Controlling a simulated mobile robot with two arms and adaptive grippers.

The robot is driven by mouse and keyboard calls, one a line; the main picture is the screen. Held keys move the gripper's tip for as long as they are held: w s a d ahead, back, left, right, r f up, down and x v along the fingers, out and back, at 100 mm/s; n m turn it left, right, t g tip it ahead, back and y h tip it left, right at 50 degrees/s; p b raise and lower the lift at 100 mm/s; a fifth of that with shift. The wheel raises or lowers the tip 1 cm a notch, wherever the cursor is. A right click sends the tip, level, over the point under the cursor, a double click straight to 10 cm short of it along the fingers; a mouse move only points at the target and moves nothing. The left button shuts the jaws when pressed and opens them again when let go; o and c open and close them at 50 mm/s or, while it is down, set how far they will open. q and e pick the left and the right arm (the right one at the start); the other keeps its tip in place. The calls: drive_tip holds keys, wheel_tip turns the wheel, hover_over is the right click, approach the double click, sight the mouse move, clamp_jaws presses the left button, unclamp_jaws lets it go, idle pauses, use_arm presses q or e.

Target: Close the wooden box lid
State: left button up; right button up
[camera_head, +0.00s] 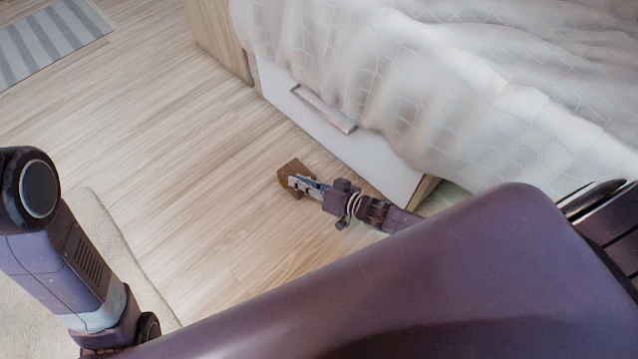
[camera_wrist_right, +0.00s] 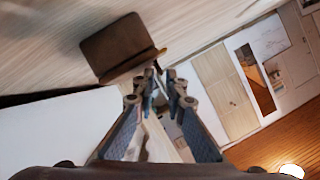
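The small brown wooden box (camera_head: 288,173) sits on the floor in the head view, near the white bed drawer. In the right wrist view the box (camera_wrist_right: 115,45) shows at the upper left as a dark brown panel with a narrow edge piece set at an angle to it. I cannot tell which part is the lid or how far it stands open. My right gripper (camera_head: 298,184) reaches in from the lower right, with its fingertips at the box. In the wrist view its fingertips (camera_wrist_right: 160,75) are close together beside the edge piece; contact is unclear. My left gripper is out of view.
The white drawer front (camera_head: 345,145) with a metal handle (camera_head: 325,108) runs along the bed beside my right arm. A white bedspread (camera_head: 440,70) hangs over it. Bare wood floor (camera_head: 150,130) lies left of the box. A pale rug (camera_head: 95,225) is at lower left.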

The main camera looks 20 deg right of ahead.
drive_tip(key=v, duration=0.9)
drive_tip(key=shift+s+r, duration=0.15)
drive_tip(key=shift+r, duration=0.05)
